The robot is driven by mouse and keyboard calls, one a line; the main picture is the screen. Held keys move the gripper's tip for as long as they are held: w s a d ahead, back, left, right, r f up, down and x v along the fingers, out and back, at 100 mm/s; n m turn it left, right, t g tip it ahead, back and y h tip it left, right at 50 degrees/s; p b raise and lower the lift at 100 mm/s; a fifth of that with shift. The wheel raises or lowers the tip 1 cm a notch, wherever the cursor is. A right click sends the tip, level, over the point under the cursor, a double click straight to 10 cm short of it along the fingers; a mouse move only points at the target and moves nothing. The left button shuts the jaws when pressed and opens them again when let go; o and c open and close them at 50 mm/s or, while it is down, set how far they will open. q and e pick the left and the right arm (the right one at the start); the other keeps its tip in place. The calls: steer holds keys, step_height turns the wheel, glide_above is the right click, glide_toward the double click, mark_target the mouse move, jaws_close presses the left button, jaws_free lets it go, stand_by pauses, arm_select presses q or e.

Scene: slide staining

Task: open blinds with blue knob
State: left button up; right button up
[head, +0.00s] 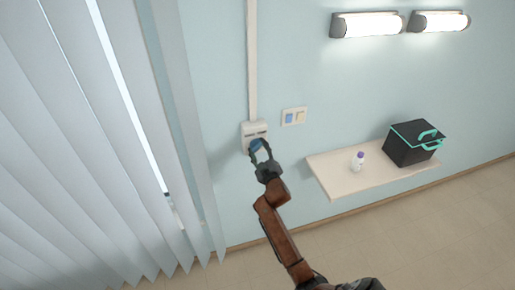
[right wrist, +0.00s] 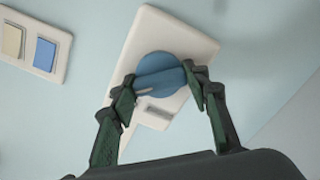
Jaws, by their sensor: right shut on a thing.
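The blue knob (head: 256,145) sits on a white wall control box (head: 250,128) at the foot of a vertical white conduit. My right gripper (head: 262,152) is at the knob, its fingers shut on it. In the right wrist view the round blue knob (right wrist: 160,75) has a raised grip bar, and the fingers of my right gripper (right wrist: 160,90) are on either side of that bar. The white vertical blinds (head: 90,150) hang at the left, their slats angled, with narrow bright gaps between some of them. My left gripper is not in view.
A wall switch plate (head: 294,116) with a blue and a beige switch is right of the box. A shelf (head: 335,180) holds a small white bottle (head: 357,162) with a purple cap and a black box (head: 408,150) with a teal handle. Two lamps (head: 367,25) are above.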

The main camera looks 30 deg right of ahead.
steer(key=shift+f+m+p, duration=0.1)
steer(key=shift+m+p, duration=0.2)
steer(key=shift+m, duration=0.8)
steer(key=o, duration=1.2)
steer(key=shift+c, duration=0.2)
steer(key=v, duration=1.2)
